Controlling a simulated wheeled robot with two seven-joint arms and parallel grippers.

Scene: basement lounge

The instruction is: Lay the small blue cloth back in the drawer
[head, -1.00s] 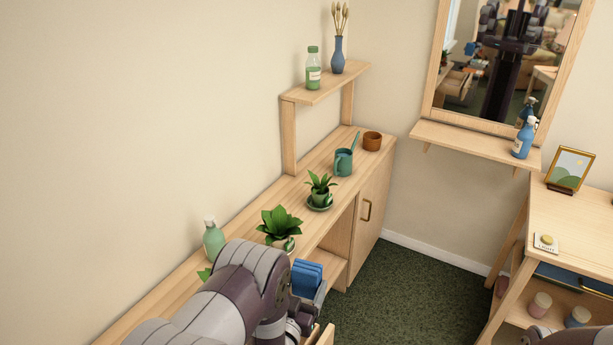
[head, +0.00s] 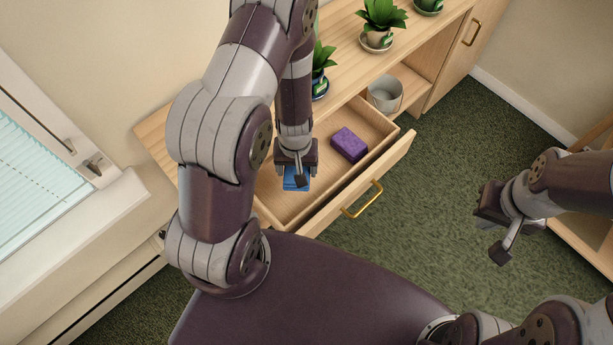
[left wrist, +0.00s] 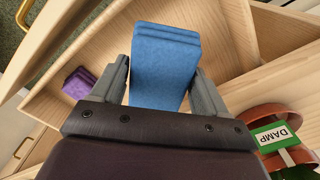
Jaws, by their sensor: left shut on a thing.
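The small blue cloth (head: 295,180) is a folded stack. My left gripper (head: 296,168) points down and is shut on it, over the left part of the open drawer (head: 374,170). In the left wrist view the cloth (left wrist: 165,62) sits between the two fingers, with the drawer's wooden inside around it. I cannot tell whether the cloth touches the drawer floor. A purple folded thing (head: 349,145) lies in the drawer to the right of the cloth; it also shows in the left wrist view (left wrist: 78,82). My right gripper (head: 490,236) is open and empty, out over the carpet.
Potted plants (head: 382,20) stand on the cabinet top above the drawer. A grey pot (head: 385,94) sits in the open shelf beside the drawer. In the left wrist view a green "DAMP" tag (left wrist: 276,137) shows at a terracotta pot. The drawer front has a brass handle (head: 362,200).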

